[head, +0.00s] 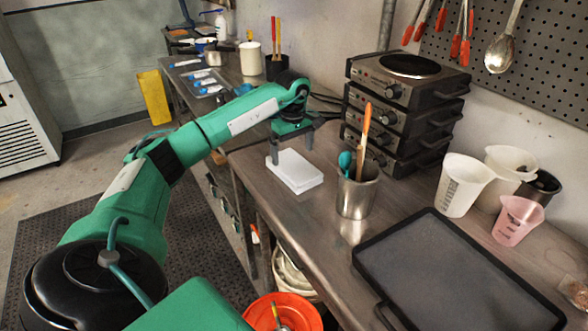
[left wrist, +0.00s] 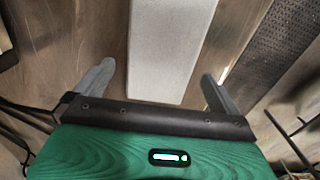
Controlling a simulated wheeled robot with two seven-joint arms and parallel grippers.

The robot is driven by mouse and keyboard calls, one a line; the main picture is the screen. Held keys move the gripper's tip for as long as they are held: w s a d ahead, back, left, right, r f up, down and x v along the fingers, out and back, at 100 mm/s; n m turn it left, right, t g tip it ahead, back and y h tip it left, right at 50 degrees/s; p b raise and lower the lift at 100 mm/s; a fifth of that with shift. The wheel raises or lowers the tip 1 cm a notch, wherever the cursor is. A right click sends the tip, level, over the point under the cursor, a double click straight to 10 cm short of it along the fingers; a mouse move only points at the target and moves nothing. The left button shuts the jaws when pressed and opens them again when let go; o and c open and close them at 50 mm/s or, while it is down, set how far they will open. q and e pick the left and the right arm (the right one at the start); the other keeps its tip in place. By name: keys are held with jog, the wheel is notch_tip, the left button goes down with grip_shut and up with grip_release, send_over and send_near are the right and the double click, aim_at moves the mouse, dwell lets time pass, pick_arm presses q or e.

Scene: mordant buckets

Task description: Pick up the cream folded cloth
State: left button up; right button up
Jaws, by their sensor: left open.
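The cream folded cloth (head: 297,172) is a pale, flat, block-like stack on the steel bench, near its left edge. My left gripper (head: 291,152) is open, pointing down at the far end of the cloth. In the left wrist view the cloth (left wrist: 168,45) shows as a long pale strip running between the spread fingers of the left gripper (left wrist: 157,72), with a gap on each side. The fingers do not appear to touch it. How far the fingertips are above the bench is hard to tell. My right gripper is not in view.
A metal cup (head: 357,195) with utensils stands just right of the cloth. Stacked hot plates (head: 400,110) stand behind it. A dark tray (head: 455,275) lies at the front right, with plastic beakers (head: 463,185) beyond. An orange bucket (head: 283,312) sits below the bench edge.

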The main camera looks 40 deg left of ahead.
aim_at(294, 164)
pick_arm(q)
jog(key=f, duration=0.1)
jog(key=f+p, duration=0.1)
jog(key=f, duration=0.2)
jog(key=shift+s+d+f, duration=0.2)
jog(key=shift+d+f, duration=0.1)
jog(key=shift+d, duration=0.05)
jog(key=shift+f, duration=0.35)
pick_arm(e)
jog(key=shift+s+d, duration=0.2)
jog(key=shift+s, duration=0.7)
pick_arm(q)
jog(key=shift+c, duration=0.4)
jog(key=c, duration=0.7)
jog(key=shift+o, duration=0.2)
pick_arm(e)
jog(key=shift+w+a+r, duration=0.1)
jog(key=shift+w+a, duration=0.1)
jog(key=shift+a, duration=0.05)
